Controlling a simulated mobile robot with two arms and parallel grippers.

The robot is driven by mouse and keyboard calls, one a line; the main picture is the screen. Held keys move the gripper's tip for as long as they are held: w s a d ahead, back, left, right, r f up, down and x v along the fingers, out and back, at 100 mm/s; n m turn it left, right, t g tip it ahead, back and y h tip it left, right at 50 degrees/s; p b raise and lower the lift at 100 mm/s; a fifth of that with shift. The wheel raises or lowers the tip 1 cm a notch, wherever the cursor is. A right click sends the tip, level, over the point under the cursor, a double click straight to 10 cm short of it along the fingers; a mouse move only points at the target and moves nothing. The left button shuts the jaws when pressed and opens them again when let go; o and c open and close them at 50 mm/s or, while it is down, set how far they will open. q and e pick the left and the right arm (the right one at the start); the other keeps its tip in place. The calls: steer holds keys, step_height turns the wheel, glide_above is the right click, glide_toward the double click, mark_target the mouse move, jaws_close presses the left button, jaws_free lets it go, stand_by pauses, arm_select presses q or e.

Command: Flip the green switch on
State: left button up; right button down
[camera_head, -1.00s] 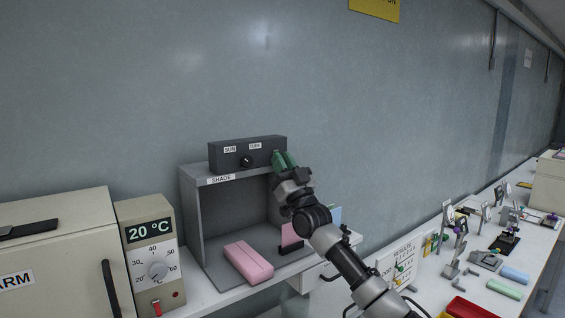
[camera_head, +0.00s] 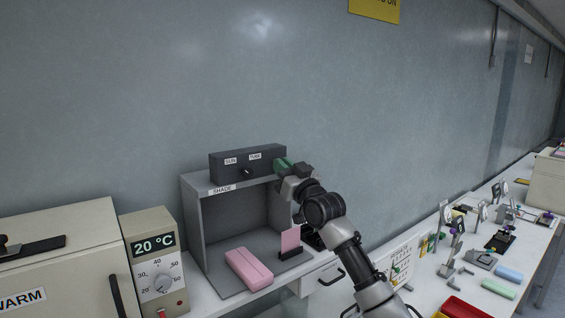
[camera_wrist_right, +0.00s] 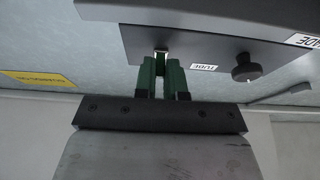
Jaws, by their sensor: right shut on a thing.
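A dark control box (camera_head: 235,164) with SUN and TUBE labels sits on top of the grey SHADE booth (camera_head: 192,220). My right gripper (camera_head: 285,164) has green fingers and is at the right end of the box's front. In the right wrist view the gripper (camera_wrist_right: 161,62) is closed around a small switch (camera_wrist_right: 161,54) beside the TUBE label. The fingers hide most of the switch, so its colour and position cannot be told. A black round knob (camera_wrist_right: 247,68) is beside it on the same panel and is untouched. My left gripper is not in view.
A pink block (camera_head: 248,268) and an upright pink card (camera_head: 290,240) in a black holder are in the booth. A WARM cabinet (camera_head: 60,250) and a 20 °C thermostat (camera_head: 152,262) stand at left. A bench (camera_head: 470,285) with several small instruments extends right.

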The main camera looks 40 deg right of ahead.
steer(key=shift+r+g, duration=0.35)
steer(key=shift+g, duration=0.5)
steer(key=shift+r+g, duration=0.3)
steer(key=shift+g, duration=0.6)
steer(key=shift+r+g, duration=0.35)
steer(key=shift+g, duration=0.5)
steer(key=shift+r, duration=0.1)
steer(key=c, duration=1.2)
jaws_free()
steer(key=shift+y, duration=0.3)
steer(key=shift+w, duration=0.1)
steer(key=s+a+b, duration=0.1)
steer(key=s+b, duration=0.5)
steer(key=s, duration=0.4)
steer(key=shift+s+r, duration=0.35)
steer(key=shift+r, duration=0.05)
steer(key=shift+a, duration=0.1)
